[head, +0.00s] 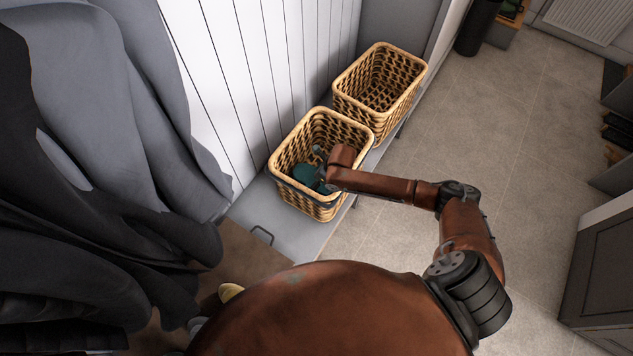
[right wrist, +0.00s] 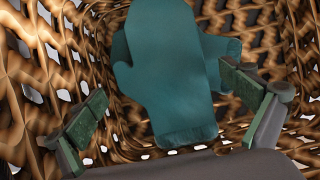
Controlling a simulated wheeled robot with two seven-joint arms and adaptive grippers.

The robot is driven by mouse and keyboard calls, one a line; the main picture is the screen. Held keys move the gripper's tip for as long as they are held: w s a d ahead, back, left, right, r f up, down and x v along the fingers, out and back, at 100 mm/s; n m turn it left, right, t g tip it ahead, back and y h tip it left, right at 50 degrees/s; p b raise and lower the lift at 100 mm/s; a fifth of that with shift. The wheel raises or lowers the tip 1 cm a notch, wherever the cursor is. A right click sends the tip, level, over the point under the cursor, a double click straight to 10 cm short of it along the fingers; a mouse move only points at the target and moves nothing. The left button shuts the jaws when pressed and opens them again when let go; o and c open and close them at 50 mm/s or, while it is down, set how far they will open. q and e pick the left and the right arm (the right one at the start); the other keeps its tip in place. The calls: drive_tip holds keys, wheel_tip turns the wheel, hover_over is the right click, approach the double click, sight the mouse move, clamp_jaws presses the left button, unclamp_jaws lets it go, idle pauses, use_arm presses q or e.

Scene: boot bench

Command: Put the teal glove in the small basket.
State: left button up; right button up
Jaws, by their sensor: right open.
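The teal glove (head: 306,174) is inside the nearer wicker basket (head: 275,168) on the bench. In the right wrist view the glove (right wrist: 172,70) is in front of the woven wall, cuff toward me. A second teal shape shows behind its right side; I cannot tell if it is another glove. My right gripper (right wrist: 165,102) reaches into this basket and is open, its fingers on either side of the glove and not closed on it. In the head view my arm hides part of the basket's inside. My left gripper is not in view.
A second wicker basket (head: 340,92), seemingly empty, stands just behind on the same grey bench (head: 262,216). Dark and grey coats (head: 90,110) hang at the left. A white panelled wall (head: 265,60) backs the bench. The tiled floor (head: 500,130) at the right is clear.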

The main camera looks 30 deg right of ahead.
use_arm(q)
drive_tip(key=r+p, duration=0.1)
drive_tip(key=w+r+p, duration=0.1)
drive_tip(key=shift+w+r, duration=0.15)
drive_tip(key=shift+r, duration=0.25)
use_arm(e)
drive_tip(key=v, duration=1.1)
drive_tip(key=shift+f, duration=0.1)
